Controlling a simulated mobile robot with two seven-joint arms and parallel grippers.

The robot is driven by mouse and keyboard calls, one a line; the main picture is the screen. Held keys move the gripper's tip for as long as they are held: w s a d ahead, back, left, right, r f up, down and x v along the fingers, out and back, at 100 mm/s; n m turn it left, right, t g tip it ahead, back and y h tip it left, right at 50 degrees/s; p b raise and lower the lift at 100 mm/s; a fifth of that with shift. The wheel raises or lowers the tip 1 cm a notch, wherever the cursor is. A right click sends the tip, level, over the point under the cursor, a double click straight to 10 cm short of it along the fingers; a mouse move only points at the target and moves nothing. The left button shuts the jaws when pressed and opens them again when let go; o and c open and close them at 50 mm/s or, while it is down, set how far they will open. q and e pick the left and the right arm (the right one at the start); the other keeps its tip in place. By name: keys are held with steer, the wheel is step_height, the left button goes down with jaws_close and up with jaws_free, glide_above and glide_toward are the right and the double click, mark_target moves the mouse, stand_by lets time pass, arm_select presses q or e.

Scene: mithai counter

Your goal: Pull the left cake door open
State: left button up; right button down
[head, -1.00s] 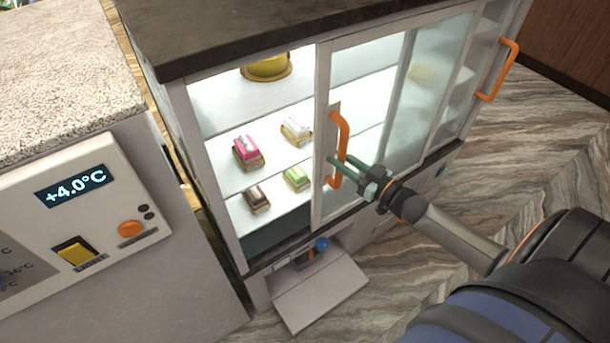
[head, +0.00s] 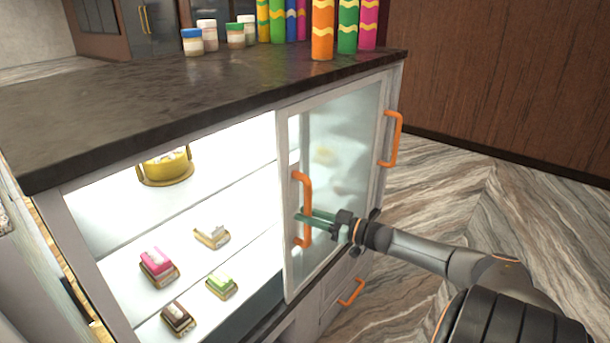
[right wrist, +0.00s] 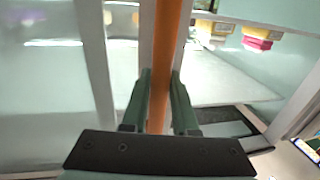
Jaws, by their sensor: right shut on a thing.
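The left cake door (head: 289,262) is a pale-framed glass panel on the lit display case. It stands slid to the right, overlapping the right door, and the left side of the case is open. Its upright orange handle (head: 307,187) is between the green fingers of my right gripper (head: 304,215), which is shut on it. In the right wrist view the fingers (right wrist: 160,80) sit on either side of the orange handle (right wrist: 168,45). My left gripper is not in view.
Another orange handle (head: 393,140) is at the case's right edge. Jars and coloured tubes (head: 322,30) stand on the dark countertop (head: 150,95). The floor at right is clear.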

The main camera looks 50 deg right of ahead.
steer(key=c, duration=0.7)
jaws_free()
steer(key=shift+c, duration=0.2)
steer(key=shift+o, duration=0.3)
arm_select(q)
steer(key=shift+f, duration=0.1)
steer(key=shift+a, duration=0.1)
arm_select(e)
steer(key=shift+s, duration=0.1)
arm_select(q)
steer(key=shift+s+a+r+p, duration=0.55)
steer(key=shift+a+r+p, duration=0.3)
steer(key=shift+p, duration=0.8)
arm_select(e)
steer(key=v, duration=1.2)
steer(key=shift+s+d, duration=0.1)
steer(key=shift+s, duration=0.05)
